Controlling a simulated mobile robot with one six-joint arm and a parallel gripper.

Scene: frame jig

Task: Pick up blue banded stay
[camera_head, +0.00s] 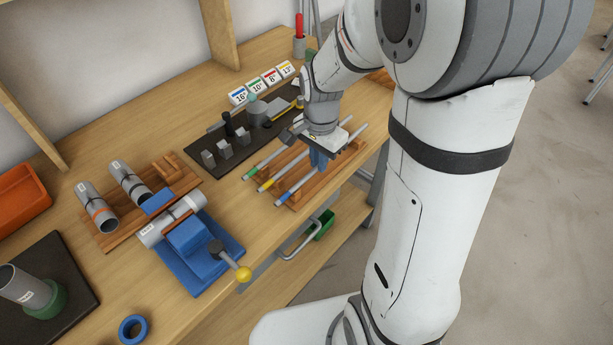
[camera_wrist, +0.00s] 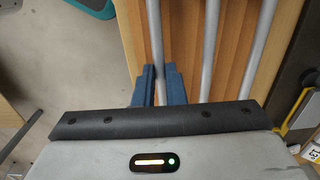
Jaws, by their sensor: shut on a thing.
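The blue banded stay (camera_head: 297,187) is a thin grey rod with a blue band near its near end. It is the frontmost of three rods at the wooden rack (camera_head: 294,206). My gripper (camera_head: 318,160) points down over the rack with its blue fingers at this rod. In the wrist view the fingers (camera_wrist: 159,78) are shut on the rod, which shows as the leftmost bar (camera_wrist: 155,40). Its band is outside the wrist view. I cannot tell whether the rod touches the rack.
The yellow banded stay (camera_head: 275,180) and green banded stay (camera_head: 262,168) lie parallel beside it. A dark mat (camera_head: 205,178) with grey blocks is behind. A blue clamp (camera_head: 195,245) with a yellow-knobbed lever stands left. The bench's front edge is close to the rack.

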